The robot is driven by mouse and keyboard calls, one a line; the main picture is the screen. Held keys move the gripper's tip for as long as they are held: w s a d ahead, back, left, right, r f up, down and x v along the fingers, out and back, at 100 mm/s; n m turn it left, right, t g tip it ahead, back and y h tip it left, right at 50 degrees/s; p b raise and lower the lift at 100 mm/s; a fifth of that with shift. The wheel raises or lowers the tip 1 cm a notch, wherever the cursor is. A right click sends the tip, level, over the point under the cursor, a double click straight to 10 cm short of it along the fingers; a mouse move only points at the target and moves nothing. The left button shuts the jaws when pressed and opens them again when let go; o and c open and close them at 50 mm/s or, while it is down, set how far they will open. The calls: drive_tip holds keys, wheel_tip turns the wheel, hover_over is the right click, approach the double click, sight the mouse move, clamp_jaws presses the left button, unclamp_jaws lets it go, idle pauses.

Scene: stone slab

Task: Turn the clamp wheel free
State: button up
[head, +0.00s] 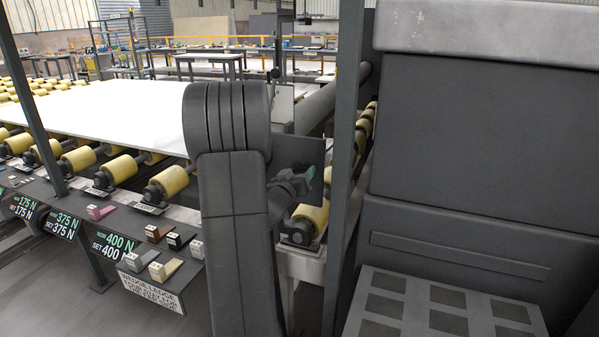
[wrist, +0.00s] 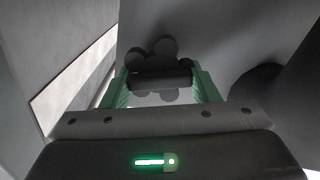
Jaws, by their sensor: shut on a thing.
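The clamp wheel (wrist: 160,50) is a dark, lobed hand wheel in the wrist view. It sits between the two green fingers of my gripper (wrist: 160,88), which are shut on it. A dark bar of the wheel spans the gap between the fingers. Some lobes show above this bar and others below it. In the head view, my own arm hides most of this area. Only a small green piece of my gripper (head: 309,173) shows there, against a dark plate; I cannot make out the wheel in that view.
A pale slab (head: 100,105) lies on yellow rollers (head: 172,180) at the left. A ledge in front carries small wedges (head: 165,268) and force displays, one reading NOW 400 N, SET 400 (head: 115,245). A dark post (head: 345,160) stands close right of my arm.

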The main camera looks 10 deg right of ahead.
drive_tip(key=o, duration=1)
drive_tip(key=b+v, duration=0.1)
drive_tip(key=v, duration=1.3)
drive_tip(key=p+x, duration=0.1)
drive_tip(key=x, duration=1.3)
drive_tip(key=shift+f+b, duration=0.15)
drive_tip(key=shift+b, duration=0.2)
drive_tip(key=shift+m, duration=0.4)
